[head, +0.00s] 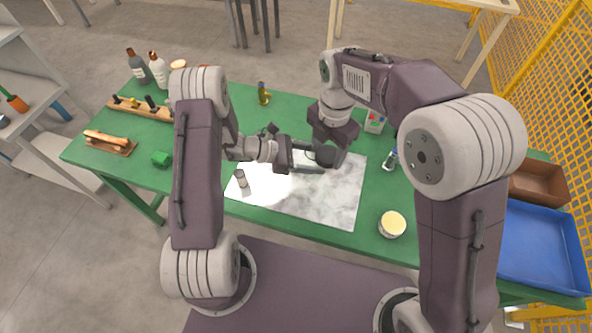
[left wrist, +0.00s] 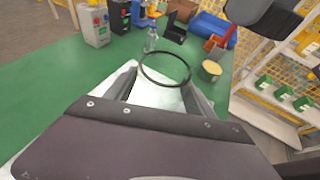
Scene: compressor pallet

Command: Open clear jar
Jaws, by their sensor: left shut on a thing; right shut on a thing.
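My left gripper (head: 308,160) reaches in from the left above the grey-white mat. Its two fingers are closed around a see-through thing, which seems to be the clear jar. In the left wrist view a thin black ring (left wrist: 165,69) shows between the fingers, and the table is visible through it. My right gripper (head: 326,150) points down over the left fingertips. It is shut on a dark round piece (head: 328,156) that looks like the jar's lid. The right gripper partly covers the left fingertips and the jar in the head view.
The mat (head: 335,200) lies on a green table. A small clear bottle (head: 390,159) and a cream-filled bowl (head: 392,224) stand to the right. A small vial (head: 241,178) is on the mat's left. A blue tray (head: 545,245) and brown box (head: 538,182) are far right.

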